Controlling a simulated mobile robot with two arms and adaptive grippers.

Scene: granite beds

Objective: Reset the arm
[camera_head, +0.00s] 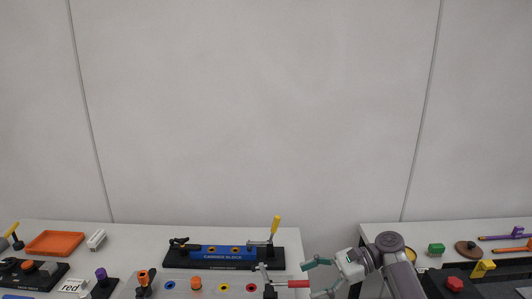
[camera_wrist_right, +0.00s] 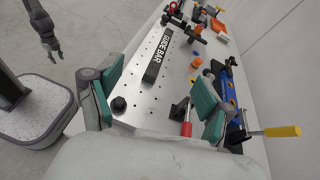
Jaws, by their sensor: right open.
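My right gripper (camera_head: 313,278) has green finger pads and is open in the head view, at the right end of the left bench. In the right wrist view (camera_wrist_right: 160,95) its two fingers are spread wide over a perforated metal plate. A red clamp handle (camera_head: 298,284) lies near the fingertips in the head view; it also shows in the right wrist view (camera_wrist_right: 187,129), closer to the right-hand finger. Contact cannot be told. A dark gripper (camera_wrist_right: 52,45), apparently my left one, hangs away from the bench in the right wrist view; its jaw state is unclear.
A blue carrier block (camera_head: 225,253) with a yellow-handled clamp (camera_head: 275,226) stands behind the gripper. A black guide bar (camera_wrist_right: 165,52) lies on the metal plate (camera_wrist_right: 145,100). An orange tray (camera_head: 55,243) is at far left. A right bench holds a green block (camera_head: 436,249).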

